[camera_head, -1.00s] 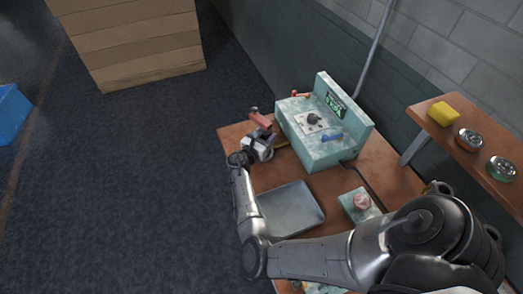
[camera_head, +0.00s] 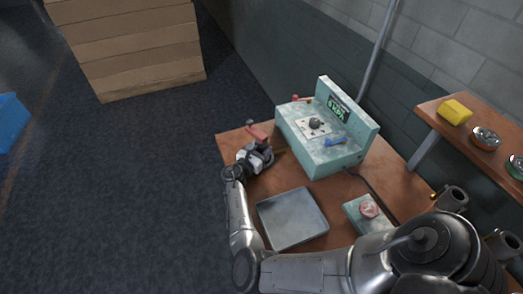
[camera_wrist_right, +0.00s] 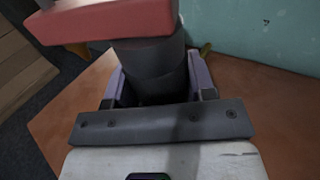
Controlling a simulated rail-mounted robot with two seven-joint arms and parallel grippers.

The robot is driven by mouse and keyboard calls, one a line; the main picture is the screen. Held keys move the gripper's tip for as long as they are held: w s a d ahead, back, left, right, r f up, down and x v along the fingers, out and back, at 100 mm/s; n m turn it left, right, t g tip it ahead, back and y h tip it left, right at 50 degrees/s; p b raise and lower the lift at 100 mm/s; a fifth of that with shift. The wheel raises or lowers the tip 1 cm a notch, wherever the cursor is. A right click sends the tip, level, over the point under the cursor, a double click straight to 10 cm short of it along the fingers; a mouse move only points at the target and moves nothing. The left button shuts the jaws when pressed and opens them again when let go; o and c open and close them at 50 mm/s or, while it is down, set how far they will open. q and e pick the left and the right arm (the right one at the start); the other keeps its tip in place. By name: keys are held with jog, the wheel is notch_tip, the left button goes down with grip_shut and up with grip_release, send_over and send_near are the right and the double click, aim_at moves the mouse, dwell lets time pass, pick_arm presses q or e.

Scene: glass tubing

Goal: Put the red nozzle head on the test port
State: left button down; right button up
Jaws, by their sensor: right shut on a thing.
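My right gripper (camera_head: 262,153) is shut on the red nozzle head (camera_head: 257,133) at the left edge of the wooden table. In the right wrist view the nozzle head (camera_wrist_right: 105,18) is a red bar on a dark round body, which sits between the fingers (camera_wrist_right: 157,90). The teal test machine (camera_head: 325,153) stands to the right of the gripper, apart from it. A dark round fitting (camera_head: 316,123) rises from a pale plate on its top; I cannot tell whether this is the test port. My left gripper is out of view.
A grey tray (camera_head: 291,218) lies in front of the machine. A teal box with a pink-red button (camera_head: 369,209) is to its right. A shelf (camera_head: 462,138) on the right holds a yellow block (camera_head: 455,112) and round tins. A blue lever (camera_head: 335,142) sticks out on the machine.

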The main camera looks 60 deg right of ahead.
jog(key=shift+f, duration=0.2)
jog(key=o, duration=1.1)
